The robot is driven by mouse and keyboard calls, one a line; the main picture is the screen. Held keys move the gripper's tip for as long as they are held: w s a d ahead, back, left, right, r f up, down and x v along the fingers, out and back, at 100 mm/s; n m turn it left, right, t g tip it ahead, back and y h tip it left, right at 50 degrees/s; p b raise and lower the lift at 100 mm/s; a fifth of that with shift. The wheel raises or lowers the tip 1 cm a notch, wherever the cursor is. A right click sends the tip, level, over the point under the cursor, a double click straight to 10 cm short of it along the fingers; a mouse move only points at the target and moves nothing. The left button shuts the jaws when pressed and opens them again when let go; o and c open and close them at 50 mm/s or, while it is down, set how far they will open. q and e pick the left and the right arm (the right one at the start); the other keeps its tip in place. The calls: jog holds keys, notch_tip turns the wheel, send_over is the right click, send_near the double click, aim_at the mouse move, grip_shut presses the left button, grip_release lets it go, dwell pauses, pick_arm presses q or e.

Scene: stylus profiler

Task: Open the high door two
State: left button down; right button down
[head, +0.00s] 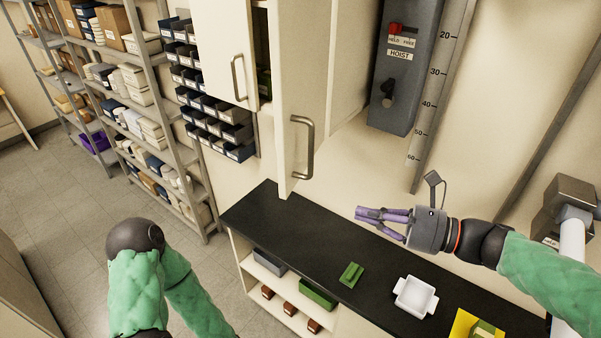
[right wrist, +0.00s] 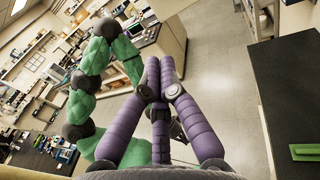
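A cream wall cabinet hangs at the top middle of the head view. Its left door (head: 222,45) has an upright metal handle (head: 238,78) and looks closed. Its right door (head: 305,85) stands swung out, its edge toward me, with a metal handle (head: 302,147) on its outer face. A dark gap shows the inside between the doors. No labels tell which door is number two. My right gripper (head: 365,214) is right of and below this handle, apart from it. In the right wrist view its purple fingers (right wrist: 160,65) are drawn together, empty.
Below is a black counter (head: 265,205) with a green block (head: 351,274), a white dish (head: 416,297) and a yellow item (head: 464,325). A grey hoist box (head: 405,75) and scale are on the wall at right. Shelves (head: 150,75) stand at left; floor there is clear.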

notch_tip(320, 180, up, 2)
jog(key=p, duration=0.4)
send_near(287, 185)
jog(key=x, duration=0.7)
jog(key=shift+s, duration=0.1)
jog(key=shift+b, duration=0.3)
jog(key=b+x, duration=0.2)
jog(key=x, duration=0.7)
jog(key=shift+w+r, duration=0.2)
jog(key=shift+w, duration=0.1)
jog(key=shift+d, duration=0.1)
